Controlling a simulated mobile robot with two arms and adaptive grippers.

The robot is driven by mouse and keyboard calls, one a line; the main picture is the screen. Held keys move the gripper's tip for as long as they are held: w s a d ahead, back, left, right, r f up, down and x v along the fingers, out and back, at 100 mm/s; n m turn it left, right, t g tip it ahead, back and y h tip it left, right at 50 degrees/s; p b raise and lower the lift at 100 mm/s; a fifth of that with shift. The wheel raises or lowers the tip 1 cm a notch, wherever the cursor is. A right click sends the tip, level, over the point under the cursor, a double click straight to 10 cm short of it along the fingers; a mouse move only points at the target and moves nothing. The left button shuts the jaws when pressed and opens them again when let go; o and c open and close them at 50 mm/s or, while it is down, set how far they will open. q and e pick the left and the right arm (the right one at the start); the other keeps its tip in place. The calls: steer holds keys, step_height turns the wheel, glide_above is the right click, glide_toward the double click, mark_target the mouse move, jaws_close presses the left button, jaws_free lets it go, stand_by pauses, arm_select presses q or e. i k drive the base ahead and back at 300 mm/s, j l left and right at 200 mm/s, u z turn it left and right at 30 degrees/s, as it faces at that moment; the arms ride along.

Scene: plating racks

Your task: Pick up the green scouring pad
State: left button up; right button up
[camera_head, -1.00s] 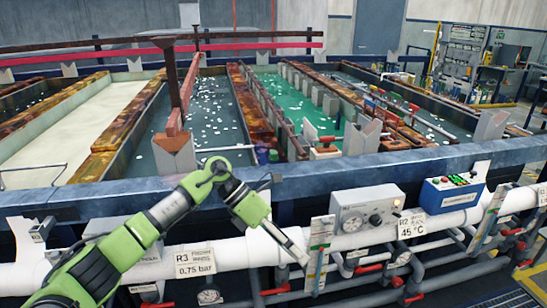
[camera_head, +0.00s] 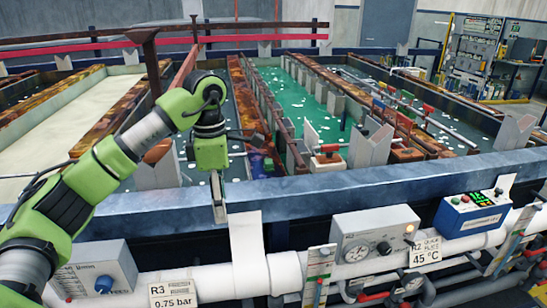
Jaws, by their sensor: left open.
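My left arm comes in from the left, and its gripper (camera_head: 219,205) points down at the front rim of the tanks. The gripper is open, seen nearly edge-on, with no object visible between its fingers. I cannot make out a green scouring pad in this view; small items behind the gripper, beside the rusty divider, are too small and partly hidden to name. My right gripper is not in view.
The blue-grey tank rim (camera_head: 330,183) runs across the view. Behind it lie tanks, one with green liquid (camera_head: 310,104). In front are a white pipe (camera_head: 215,281), a grey gauge box (camera_head: 374,236) and a blue control box (camera_head: 472,214).

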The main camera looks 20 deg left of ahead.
mark_target(268, 163)
steer(key=i, duration=1.45)
